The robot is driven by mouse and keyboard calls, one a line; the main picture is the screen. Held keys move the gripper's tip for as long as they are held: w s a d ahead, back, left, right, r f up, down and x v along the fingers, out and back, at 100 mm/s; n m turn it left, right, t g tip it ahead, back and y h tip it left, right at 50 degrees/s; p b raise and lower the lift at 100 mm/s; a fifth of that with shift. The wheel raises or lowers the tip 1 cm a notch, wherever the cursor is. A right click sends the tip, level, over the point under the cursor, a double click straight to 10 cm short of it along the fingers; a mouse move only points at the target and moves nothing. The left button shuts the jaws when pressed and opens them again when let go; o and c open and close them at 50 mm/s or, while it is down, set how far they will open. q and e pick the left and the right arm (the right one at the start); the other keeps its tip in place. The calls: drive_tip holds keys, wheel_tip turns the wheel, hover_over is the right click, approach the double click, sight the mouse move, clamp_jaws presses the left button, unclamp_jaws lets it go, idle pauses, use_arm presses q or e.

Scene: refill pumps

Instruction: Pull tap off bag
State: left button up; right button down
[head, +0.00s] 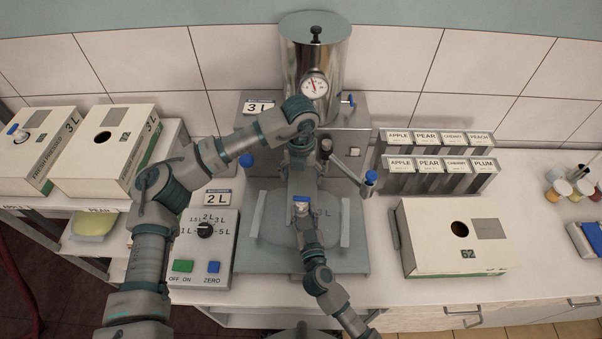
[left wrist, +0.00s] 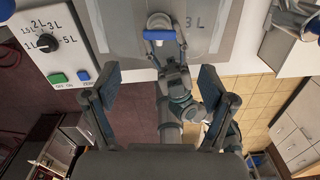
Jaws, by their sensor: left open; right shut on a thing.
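A clear bag (head: 270,222) marked 3 L lies flat on the grey tray of the filling machine; it also shows in the left wrist view (left wrist: 199,40). The tap (head: 301,200), white with a blue bar, is at the bag's middle and shows in the left wrist view (left wrist: 159,35). My right gripper (head: 303,214) reaches up from the front and is shut on the tap. Whether the tap sits in the bag's neck I cannot tell. My left gripper (head: 302,182) is open and empty, pointing down above the bag; its two fingers are wide apart in the left wrist view (left wrist: 155,88).
The steel tank (head: 316,65) with its gauge stands behind. A control box (head: 204,245) with a dial is left of the tray. An open carton (head: 455,240) stands right. Two cartons (head: 105,150) stand far left, and label racks (head: 440,178) stand back right.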

sight(300, 198)
use_arm(q)
wheel_tip(300, 198, down, 11)
drive_tip(key=shift+f, duration=0.1)
use_arm(e)
drive_tip(key=shift+w+d+r, duration=0.15)
drive_tip(key=shift+d, duration=0.05)
use_arm(q)
drive_tip(key=shift+a, duration=0.1)
drive_tip(key=c, duration=1.4)
drive_tip(key=shift+r, duration=0.2)
drive_tip(key=shift+a, duration=0.1)
